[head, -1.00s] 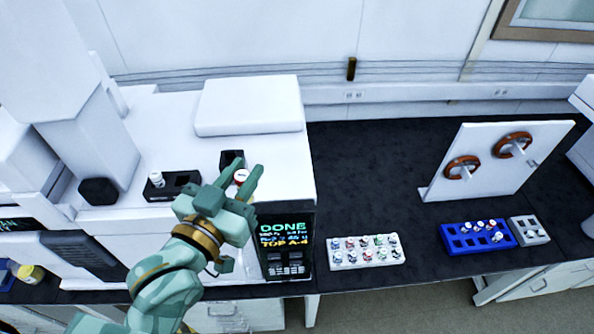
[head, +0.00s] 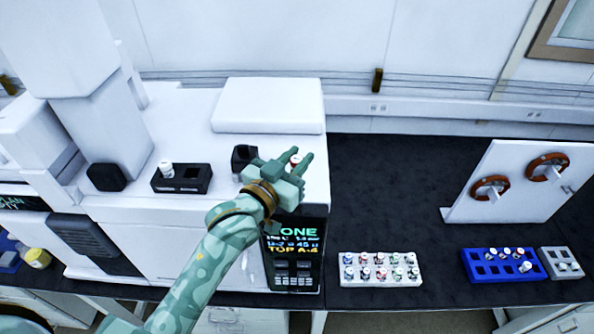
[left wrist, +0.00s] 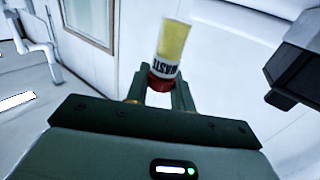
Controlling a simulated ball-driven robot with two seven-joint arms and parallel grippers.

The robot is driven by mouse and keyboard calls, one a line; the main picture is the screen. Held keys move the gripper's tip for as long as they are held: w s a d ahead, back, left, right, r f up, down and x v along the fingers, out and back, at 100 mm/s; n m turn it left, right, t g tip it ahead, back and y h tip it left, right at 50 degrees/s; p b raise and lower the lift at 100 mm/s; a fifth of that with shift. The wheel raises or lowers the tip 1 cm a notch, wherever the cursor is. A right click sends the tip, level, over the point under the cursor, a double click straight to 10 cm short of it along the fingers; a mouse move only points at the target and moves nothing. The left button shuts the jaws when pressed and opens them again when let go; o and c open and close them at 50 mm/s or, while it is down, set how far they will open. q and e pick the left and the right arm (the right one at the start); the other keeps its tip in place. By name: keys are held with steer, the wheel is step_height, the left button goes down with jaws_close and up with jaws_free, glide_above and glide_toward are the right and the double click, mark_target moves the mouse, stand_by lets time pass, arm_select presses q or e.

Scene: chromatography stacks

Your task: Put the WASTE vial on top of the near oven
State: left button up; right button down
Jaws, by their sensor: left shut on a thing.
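The WASTE vial (left wrist: 171,48) has yellow contents, a red cap and a white label reading WASTE. In the left wrist view it sits between my left gripper's fingers (left wrist: 160,92), which are shut on it near the cap. In the head view my left gripper (head: 286,165) is over the front right of the white oven (head: 160,125), beside a small black holder (head: 243,157). The vial (head: 295,159) shows there only as a small cap between the fingers. Whether it touches the oven top cannot be told. My right gripper is not in view.
A black two-well holder (head: 205,187) with a white-capped vial stands left on the oven. A raised white lid (head: 268,104) lies behind. On the dark bench are a white vial rack (head: 380,281), a blue rack (head: 480,277) and a grey rack (head: 545,252).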

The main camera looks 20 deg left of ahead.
arm_select(q)
steer(key=f, duration=0.2)
steer(key=shift+w+f, duration=0.25)
steer(key=shift+f, duration=0.5)
steer(key=shift+f, duration=0.1)
steer(key=o, duration=1)
steer(key=shift+s, duration=0.25)
steer(key=shift+b+v, duration=0.75)
steer(key=shift+v, duration=5.05)
